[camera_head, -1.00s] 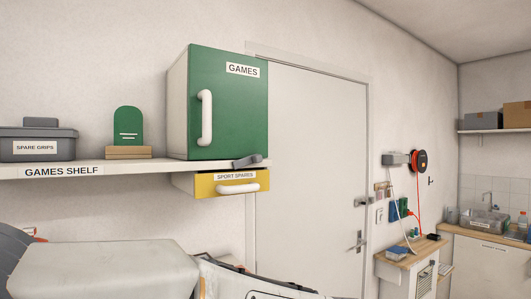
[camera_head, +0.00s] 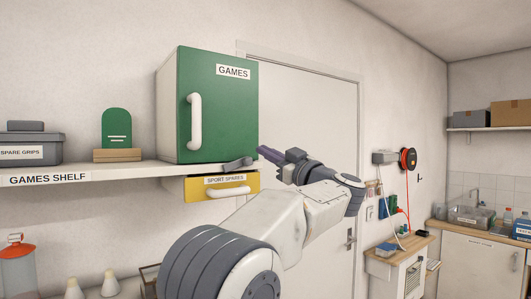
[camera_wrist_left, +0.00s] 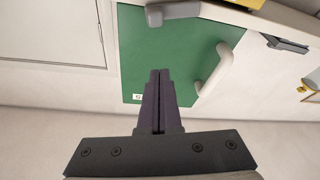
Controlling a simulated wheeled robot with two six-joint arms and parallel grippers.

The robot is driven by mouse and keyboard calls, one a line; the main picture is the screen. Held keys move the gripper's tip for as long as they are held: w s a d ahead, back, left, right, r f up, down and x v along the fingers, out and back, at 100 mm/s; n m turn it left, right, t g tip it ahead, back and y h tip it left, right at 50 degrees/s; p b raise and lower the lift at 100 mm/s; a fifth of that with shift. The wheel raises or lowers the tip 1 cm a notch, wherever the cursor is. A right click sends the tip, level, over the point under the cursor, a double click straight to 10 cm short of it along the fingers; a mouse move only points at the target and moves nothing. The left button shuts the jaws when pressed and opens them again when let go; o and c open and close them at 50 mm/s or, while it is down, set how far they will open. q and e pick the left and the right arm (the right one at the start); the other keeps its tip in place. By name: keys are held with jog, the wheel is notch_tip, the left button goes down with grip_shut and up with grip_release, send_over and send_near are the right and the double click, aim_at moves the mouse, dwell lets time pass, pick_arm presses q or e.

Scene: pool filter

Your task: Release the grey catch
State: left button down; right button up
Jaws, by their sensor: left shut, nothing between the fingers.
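The grey catch (camera_head: 238,162) sits on the shelf's front edge, at the lower right corner of the green GAMES cabinet door (camera_head: 217,115). The door is closed and has a white handle (camera_head: 195,119). My left gripper (camera_head: 262,152) is shut and empty, just right of the catch, pointing left towards it; a small gap seems to show between them. In the left wrist view, which looks upside down, the shut fingers (camera_wrist_left: 160,75) lie in front of the green door, and the catch (camera_wrist_left: 173,12) is at the top edge, apart from them. My right gripper is not in view.
A yellow SPORT SPARES drawer (camera_head: 200,190) hangs under the shelf (camera_head: 130,174). A grey SPARE GRIPS box (camera_head: 30,150) and a green panel on a wooden base (camera_head: 117,128) stand to the left. A white room door (camera_head: 310,115) is behind my arm.

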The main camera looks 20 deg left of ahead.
pick_arm(q)
notch_tip(320, 180, up, 3)
jog(key=p, duration=0.4)
send_over(251, 159)
jog(key=s, duration=0.3)
jog(key=f, duration=0.1)
jog(key=w+f, duration=0.1)
jog(key=f, duration=0.2)
jog(key=shift+w+d+f+p, duration=0.15)
jog(key=shift+w+d+p, duration=0.05)
jog(key=shift+d+p, duration=0.15)
jog(key=m, duration=0.1)
jog(key=m+t, duration=0.1)
jog(key=f+m+h, duration=0.1)
jog(key=shift+w+d+f+t, duration=0.1)
jog(key=shift+w+d+t, duration=0.15)
jog(key=shift+t, duration=0.15)
jog(key=shift+f, duration=0.25)
jog(key=shift+w, duration=0.1)
